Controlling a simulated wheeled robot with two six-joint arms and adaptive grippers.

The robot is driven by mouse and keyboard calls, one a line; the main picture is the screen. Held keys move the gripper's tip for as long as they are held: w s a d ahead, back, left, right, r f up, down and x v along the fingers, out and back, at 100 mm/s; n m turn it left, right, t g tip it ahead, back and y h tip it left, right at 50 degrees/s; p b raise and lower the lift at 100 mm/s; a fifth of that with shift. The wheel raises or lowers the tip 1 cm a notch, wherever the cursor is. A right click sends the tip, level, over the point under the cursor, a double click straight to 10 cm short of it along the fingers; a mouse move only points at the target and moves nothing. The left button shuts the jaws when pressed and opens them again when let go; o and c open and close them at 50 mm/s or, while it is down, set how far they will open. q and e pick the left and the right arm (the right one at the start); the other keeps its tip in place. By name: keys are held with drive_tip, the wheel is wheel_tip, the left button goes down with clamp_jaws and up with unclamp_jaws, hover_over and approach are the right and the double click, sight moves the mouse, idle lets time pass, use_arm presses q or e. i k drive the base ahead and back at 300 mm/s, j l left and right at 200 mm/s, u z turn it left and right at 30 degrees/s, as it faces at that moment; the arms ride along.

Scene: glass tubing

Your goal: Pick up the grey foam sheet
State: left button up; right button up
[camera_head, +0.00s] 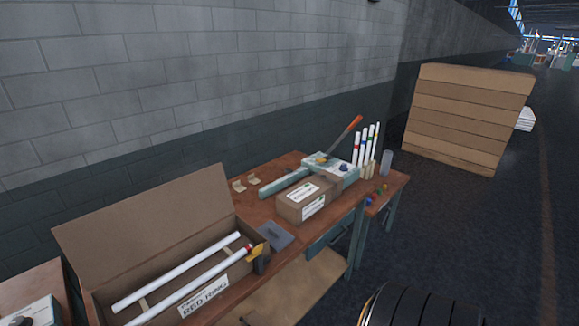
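The grey foam sheet (264,235) lies flat on the brown workbench (262,205). It is just right of the open cardboard box and in front of the smaller closed carton. Its upper face shows clear, with nothing on it. Neither of my grippers can be made out in the head view, so I cannot see their fingers.
The open box (148,230) with its raised lid holds two white tubes (178,271). A yellow and black item (258,255) sits at its right end. A closed carton (308,198), a lever tool (338,140) and several upright tubes (366,148) stand farther back.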

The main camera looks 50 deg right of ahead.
sight(277, 238)
drive_tip(key=z, duration=1.5)
drive_tip(key=l+u, duration=0.25)
drive_tip(key=i+j, duration=0.1)
